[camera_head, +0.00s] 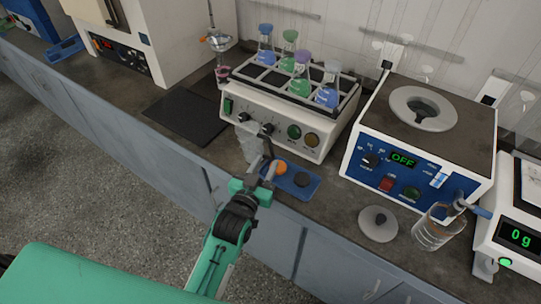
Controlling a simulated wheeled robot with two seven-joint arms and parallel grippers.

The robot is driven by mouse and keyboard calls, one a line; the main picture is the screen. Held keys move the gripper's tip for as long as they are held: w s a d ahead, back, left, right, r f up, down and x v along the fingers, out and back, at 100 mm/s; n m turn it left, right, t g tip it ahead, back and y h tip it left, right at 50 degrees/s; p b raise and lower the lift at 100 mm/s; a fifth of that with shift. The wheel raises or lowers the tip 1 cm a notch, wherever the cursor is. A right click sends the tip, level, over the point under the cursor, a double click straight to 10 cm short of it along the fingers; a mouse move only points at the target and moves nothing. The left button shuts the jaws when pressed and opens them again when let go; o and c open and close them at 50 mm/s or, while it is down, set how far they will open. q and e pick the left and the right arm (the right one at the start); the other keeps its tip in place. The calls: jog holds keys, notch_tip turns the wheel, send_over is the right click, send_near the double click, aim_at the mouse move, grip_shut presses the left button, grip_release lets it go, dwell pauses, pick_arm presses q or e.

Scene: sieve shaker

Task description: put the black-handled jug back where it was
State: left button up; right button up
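The clear jug (248,143) is near the front of the shaker with the colored flasks, at the counter's front side. Its dark handle (265,140) is on its right side. My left gripper (265,168) reaches up from below, with its fingertips at the lower end of the handle. I cannot tell whether the fingers are closed on it, or whether the jug touches the counter. My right gripper is not in view. A second clear vessel (437,230), with blue at its upper right, stands by the scale at the right.
A blue tray (308,190) with an orange and a black round piece lies right of the gripper. The flask shaker (285,135) and sieve unit (410,165) stand behind. A grey lid (378,223) lies on the counter. A dark mat (185,118) lies clear at left.

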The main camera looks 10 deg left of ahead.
pick_arm(q)
jog(key=s, duration=0.6)
jog(key=shift+a, duration=0.45)
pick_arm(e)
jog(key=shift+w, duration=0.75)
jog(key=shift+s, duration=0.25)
